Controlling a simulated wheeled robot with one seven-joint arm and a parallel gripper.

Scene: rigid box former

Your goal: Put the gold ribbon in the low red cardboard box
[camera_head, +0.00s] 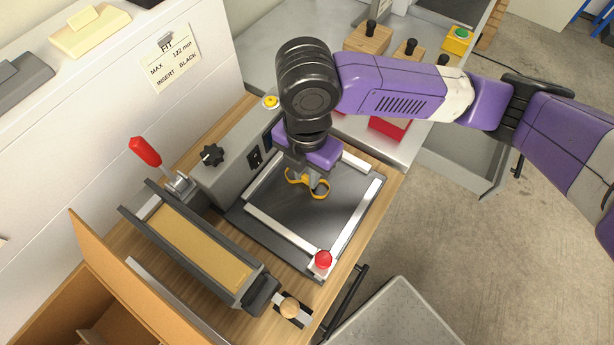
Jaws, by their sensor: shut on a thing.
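My gripper (316,178) is shut on the gold ribbon (294,180), a thin yellow-gold looped band. It holds the ribbon over the dark plate of the machine, pointing down; I cannot tell the exact height above the plate. A red box-like thing (390,127) stands on the grey bench at the back right, mostly hidden behind my purple arm. A smaller bit of red (339,110) shows to its left, below the arm; I cannot tell whether it is the same box.
The dark plate (330,205) has pale rails and a red knob (323,260) at its front corner. A red-handled lever (145,152) and a long tan-topped tray (195,245) stand at left. Wooden blocks with black knobs (369,38) stand on the grey bench.

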